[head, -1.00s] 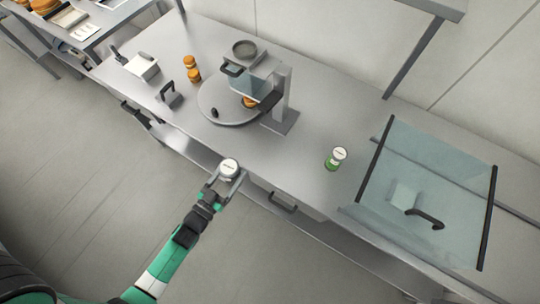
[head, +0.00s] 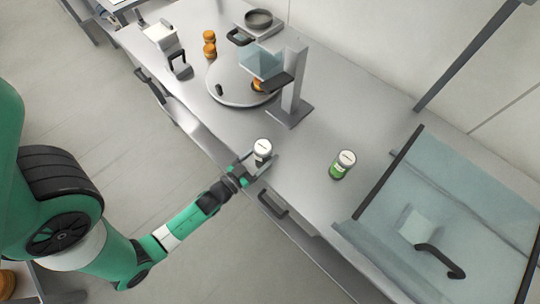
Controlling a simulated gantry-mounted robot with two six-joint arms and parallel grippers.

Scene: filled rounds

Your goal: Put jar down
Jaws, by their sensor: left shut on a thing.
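A jar with a white lid and a dark body (head: 262,153) is held in my left gripper (head: 258,167). The gripper is shut on it, at the front edge of the steel counter (head: 303,158). I cannot tell whether the jar's base touches the counter. A second jar, green with a white lid (head: 342,166), stands upright on the counter to the right, apart from the gripper. My right gripper is not in view.
A round turntable (head: 232,86) with a post and a clear guard stands behind. Two stacked orange-brown rounds (head: 209,44) stand at the back left. A glass-lidded case (head: 440,208) fills the right. Counter between the jars is clear.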

